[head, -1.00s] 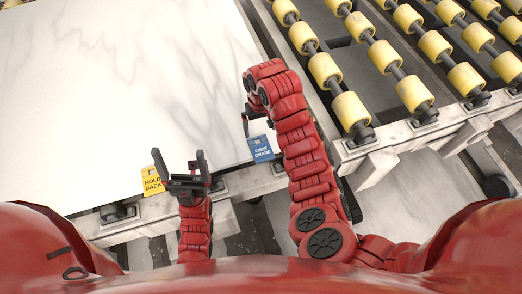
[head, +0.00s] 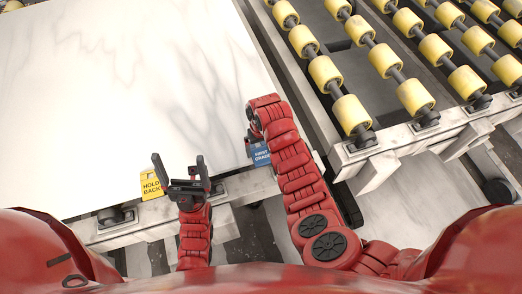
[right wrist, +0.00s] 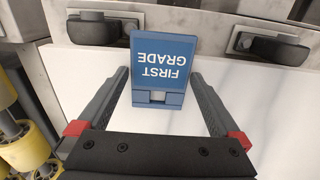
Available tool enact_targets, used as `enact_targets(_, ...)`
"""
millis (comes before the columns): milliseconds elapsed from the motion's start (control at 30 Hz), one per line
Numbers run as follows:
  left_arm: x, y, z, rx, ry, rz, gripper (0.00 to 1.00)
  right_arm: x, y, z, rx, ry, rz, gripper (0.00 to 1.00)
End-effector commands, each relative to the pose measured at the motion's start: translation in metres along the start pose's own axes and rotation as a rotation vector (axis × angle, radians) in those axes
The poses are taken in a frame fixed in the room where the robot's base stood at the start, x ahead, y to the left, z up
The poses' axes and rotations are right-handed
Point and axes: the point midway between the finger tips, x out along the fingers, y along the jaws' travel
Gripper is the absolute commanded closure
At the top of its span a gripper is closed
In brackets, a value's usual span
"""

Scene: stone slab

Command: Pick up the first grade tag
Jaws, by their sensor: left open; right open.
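The blue first grade tag (head: 262,154) lies at the near edge of the white slab. In the right wrist view the tag (right wrist: 162,62) reads upside down, with a clip-like lighter piece at its lower end. My right gripper (head: 251,137) is open at the tag. In the right wrist view its two fingers reach to either side of the tag's lower part, with a gap on each side. My left gripper (head: 180,163) is open and empty, just right of the yellow "hold back" tag (head: 151,185).
The white marble slab (head: 110,90) fills the left and is otherwise bare. It rests on a pale frame with black pads (right wrist: 270,47). A roller conveyor with yellow rollers (head: 351,113) stands to the right.

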Motion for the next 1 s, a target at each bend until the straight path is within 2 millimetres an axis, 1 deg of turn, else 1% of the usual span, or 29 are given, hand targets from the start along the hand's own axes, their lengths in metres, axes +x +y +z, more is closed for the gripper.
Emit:
enact_targets(200,0.0000,0.0000,0.0000,0.000,0.000,0.000,0.07,0.0011,0.0000,-0.0002,0.000,0.001,0.000,0.00)
enact_targets(233,0.0000,0.0000,0.0000,0.000,0.000,0.000,0.07,0.0011,0.0000,-0.0003,0.000,0.001,0.000,0.02)
enact_targets(367,-0.0001,0.0000,0.0000,0.000,0.000,0.000,0.07,0.0009,-0.0001,-0.0004,0.000,0.002,0.000,0.25)
enact_targets(400,0.0000,0.0000,0.0000,0.000,0.000,0.000,0.07,0.0009,0.0000,-0.0004,0.000,0.002,0.000,0.32)
enact_targets(467,0.0000,0.0000,0.0000,0.000,0.000,0.000,0.07,0.0008,-0.0001,-0.0004,0.000,0.002,0.000,0.43)
enact_targets(500,-0.0001,0.0000,0.0000,0.000,0.000,0.000,0.07,0.0008,-0.0001,-0.0005,0.000,0.002,0.000,0.50)
enact_targets(567,0.0000,0.0000,-0.0001,0.000,0.000,0.000,0.07,0.0007,-0.0001,-0.0005,0.000,0.002,0.000,0.61)
enact_targets(867,-0.0010,0.0001,0.0001,0.000,0.000,0.000,0.07,-0.0001,-0.0001,-0.0008,0.000,0.003,0.000,0.61)
enact_targets(1000,-0.0049,0.0002,0.0008,0.000,0.000,0.000,0.07,-0.0047,-0.0004,-0.0024,-0.001,0.008,-0.001,0.61)
